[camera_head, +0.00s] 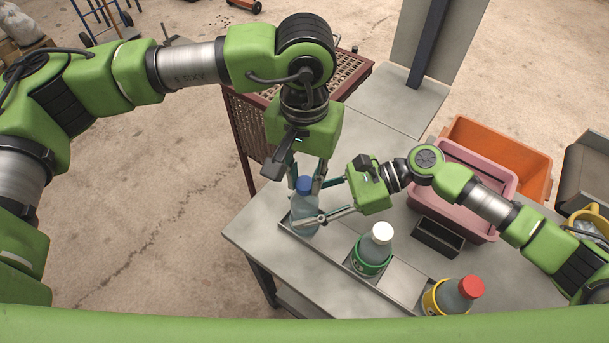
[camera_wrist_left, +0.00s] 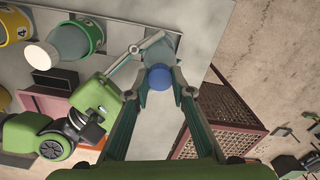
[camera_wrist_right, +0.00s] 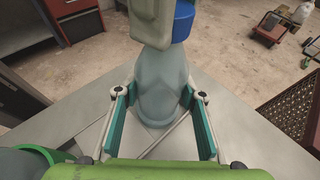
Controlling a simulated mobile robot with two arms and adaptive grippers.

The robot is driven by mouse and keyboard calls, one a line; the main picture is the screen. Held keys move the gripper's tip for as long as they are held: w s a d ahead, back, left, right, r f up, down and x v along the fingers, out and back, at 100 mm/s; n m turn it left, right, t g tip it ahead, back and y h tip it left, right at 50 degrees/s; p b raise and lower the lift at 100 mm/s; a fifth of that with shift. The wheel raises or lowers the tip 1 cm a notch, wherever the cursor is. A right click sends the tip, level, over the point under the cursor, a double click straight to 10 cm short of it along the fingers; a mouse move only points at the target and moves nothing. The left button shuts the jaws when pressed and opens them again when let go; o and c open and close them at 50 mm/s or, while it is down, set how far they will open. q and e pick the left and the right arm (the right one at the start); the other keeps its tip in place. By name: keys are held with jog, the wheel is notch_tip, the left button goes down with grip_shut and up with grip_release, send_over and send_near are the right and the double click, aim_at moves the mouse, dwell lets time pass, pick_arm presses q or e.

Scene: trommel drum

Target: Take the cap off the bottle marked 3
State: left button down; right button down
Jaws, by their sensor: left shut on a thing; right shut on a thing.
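A clear bottle (camera_head: 303,210) with a blue cap (camera_head: 304,185) stands upright in the left end of a shallow rack on the table; any number on it is hidden. My left gripper (camera_head: 306,180) comes down from above, shut on the blue cap (camera_wrist_left: 159,78), a finger on each side. My right gripper (camera_head: 314,206) comes from the right, shut on the bottle's body; its fingers flank the body (camera_wrist_right: 163,88) in the right wrist view. A white-capped bottle (camera_head: 372,252) with a green band stands in the rack's middle. Its mark is too small to read surely.
A red-capped bottle (camera_head: 456,295) with a yellow band stands at the rack's right. A small black box (camera_head: 437,239), a pink bin (camera_head: 507,185) and an orange bin (camera_head: 530,150) lie behind. The table's (camera_head: 262,222) left edge is near the held bottle.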

pick_arm(q)
jog(key=n, duration=2.5)
jog(key=shift+n, duration=0.4)
jog(key=n, duration=0.4)
jog(key=shift+r, duration=0.1)
jog(key=n, duration=0.5)
jog(key=shift+n, duration=0.4)
jog(key=n, duration=1)
jog(key=shift+n, duration=0.4)
jog(key=shift+r, duration=0.2)
jog(key=shift+r, duration=0.9)
